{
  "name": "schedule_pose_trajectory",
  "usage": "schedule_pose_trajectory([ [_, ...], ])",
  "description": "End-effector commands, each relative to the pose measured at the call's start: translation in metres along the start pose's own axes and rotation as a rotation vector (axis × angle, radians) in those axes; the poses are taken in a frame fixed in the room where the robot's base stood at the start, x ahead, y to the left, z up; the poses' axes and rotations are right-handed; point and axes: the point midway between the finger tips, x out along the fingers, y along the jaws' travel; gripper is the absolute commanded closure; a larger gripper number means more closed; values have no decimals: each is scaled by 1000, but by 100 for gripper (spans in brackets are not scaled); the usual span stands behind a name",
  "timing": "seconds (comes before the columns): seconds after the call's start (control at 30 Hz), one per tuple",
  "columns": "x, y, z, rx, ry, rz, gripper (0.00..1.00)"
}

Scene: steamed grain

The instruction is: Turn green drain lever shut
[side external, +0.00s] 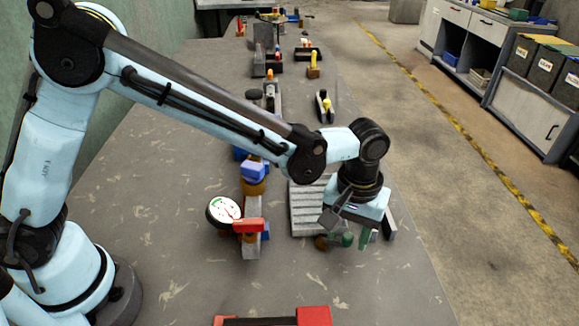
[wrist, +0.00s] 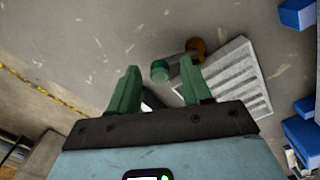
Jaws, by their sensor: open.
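The drain lever has a green end (wrist: 160,70) on a greyish stem running to a brown-orange fitting (wrist: 196,46) in the wrist view. In the side view, the green end (side external: 347,239) and the brown fitting (side external: 322,242) show low beside the pale slatted block. My gripper (wrist: 160,64) is open, with one green finger on each side of the lever's green end as seen from the wrist. Whether the fingers touch it cannot be told. In the side view my gripper (side external: 363,243) points down just right of the lever, partly hiding it.
The pale slatted block (side external: 306,212) lies left of my gripper. A round gauge (side external: 223,211) and a red handle (side external: 249,225) stand farther left. A red object (side external: 314,316) sits at the near edge. Several small fixtures line the table's far part. The table's right edge is close.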

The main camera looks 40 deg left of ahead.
Motion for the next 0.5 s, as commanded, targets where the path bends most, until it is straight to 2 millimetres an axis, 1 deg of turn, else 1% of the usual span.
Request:
schedule_pose_trajectory([
  [0.17, 0, 0, 0, 0, 0, 0, 51],
  [0.2, 0, 0, 0, 0, 0, 0, 54],
  [0.5, 0, 0, 0, 0, 0, 0, 100],
])
